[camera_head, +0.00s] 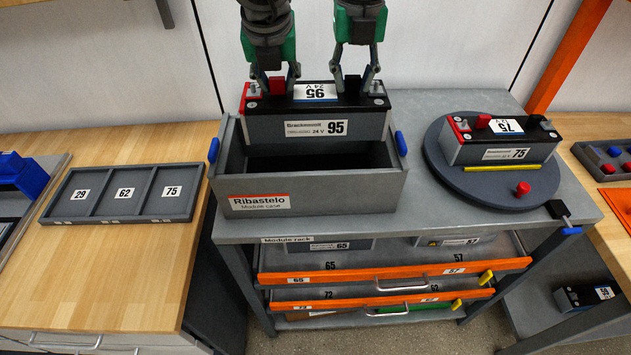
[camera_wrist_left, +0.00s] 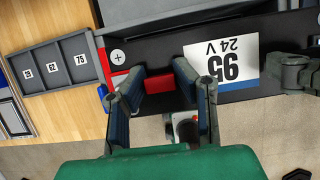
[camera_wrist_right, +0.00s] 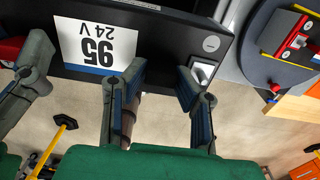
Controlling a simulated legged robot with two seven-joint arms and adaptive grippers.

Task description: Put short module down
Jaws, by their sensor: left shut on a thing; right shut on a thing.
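A grey module with a black top, labelled Brackmoont 24 V 95 (camera_head: 312,130), is held level above the back part of the Ribastelo module case (camera_head: 330,190). My left gripper (camera_head: 273,84) is shut on its red grip block near the red terminal; this also shows in the left wrist view (camera_wrist_left: 164,84). My right gripper (camera_head: 354,84) is shut on the grip near its other end, and in the right wrist view (camera_wrist_right: 160,90) the fingers hide most of that grip. The case's interior shows dark and empty below and in front of the module.
A module labelled 75 (camera_head: 502,142) rests on the round turntable (camera_head: 450,178) at right, beside a yellow bar. A tray with slots 29, 62 and 75 (camera_head: 125,192) lies on the left bench. Blue latches (camera_head: 213,150) flank the case. Orange-fronted rack drawers (camera_head: 390,272) are below.

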